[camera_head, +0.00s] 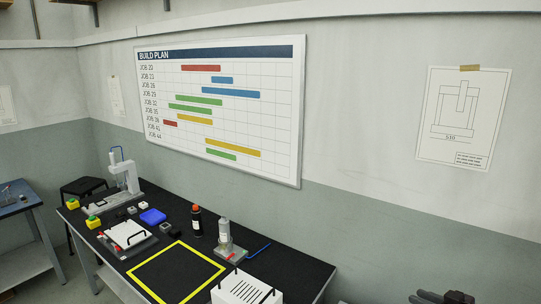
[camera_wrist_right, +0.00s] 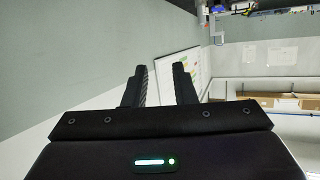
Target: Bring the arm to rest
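My right gripper (camera_head: 440,297) shows only as a dark piece at the bottom right edge of the head view, to the right of the bench and apart from it. In the right wrist view my right gripper (camera_wrist_right: 160,70) has its two black fingers apart, with nothing between them. My left gripper is in neither view.
The yellow frame is empty. Another table (camera_head: 20,206) stands far left.

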